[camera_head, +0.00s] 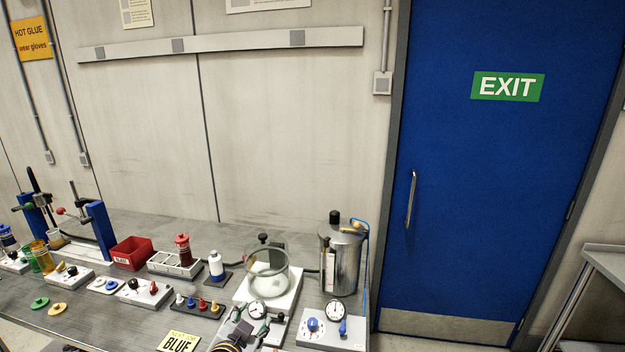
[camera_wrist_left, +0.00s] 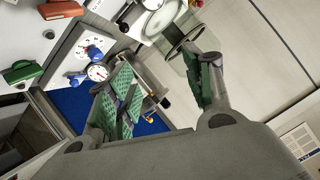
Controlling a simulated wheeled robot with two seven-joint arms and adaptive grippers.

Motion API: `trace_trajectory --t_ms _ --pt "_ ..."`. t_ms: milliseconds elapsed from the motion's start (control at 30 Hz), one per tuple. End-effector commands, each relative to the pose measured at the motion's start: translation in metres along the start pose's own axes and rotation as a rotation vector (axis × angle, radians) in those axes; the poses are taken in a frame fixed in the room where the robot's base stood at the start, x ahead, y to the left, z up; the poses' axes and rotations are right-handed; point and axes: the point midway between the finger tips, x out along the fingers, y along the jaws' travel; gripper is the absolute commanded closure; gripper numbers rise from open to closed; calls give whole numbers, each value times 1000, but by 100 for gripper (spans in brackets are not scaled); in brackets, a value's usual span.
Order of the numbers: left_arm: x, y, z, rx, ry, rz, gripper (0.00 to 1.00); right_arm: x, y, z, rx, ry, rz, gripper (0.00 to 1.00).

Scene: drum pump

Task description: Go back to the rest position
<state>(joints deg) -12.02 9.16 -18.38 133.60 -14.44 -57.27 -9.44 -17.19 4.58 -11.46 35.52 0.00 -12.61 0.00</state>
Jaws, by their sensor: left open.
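My left gripper (camera_head: 258,325) shows at the bottom edge of the head view, in front of the white base that carries a clear glass vessel (camera_head: 268,272). In the left wrist view the left gripper (camera_wrist_left: 165,85) has its green-padded fingers wide apart, with nothing held between them. The steel drum (camera_head: 340,262) stands upright right of the glass vessel. A white panel (camera_head: 332,332) with a dial, a blue knob and a blue lever is right of the gripper. My right gripper is in neither view.
The blue exit door (camera_head: 490,170) is at right.

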Motion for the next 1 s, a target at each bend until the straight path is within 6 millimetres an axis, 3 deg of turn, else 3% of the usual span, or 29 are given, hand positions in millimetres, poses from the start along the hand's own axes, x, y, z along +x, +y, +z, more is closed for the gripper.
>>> trace_trajectory --t_ms 33,200,433,700,1000 --pt "-4 4 20 -31 -57 19 49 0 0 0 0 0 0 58" --pt "-23 16 82 -132 -245 81 49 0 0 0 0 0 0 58" --pt "-62 35 154 -249 -488 156 49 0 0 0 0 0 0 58" --pt "-96 48 197 -322 -654 203 49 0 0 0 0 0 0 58" --pt "-127 58 226 -373 -782 237 49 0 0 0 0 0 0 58"
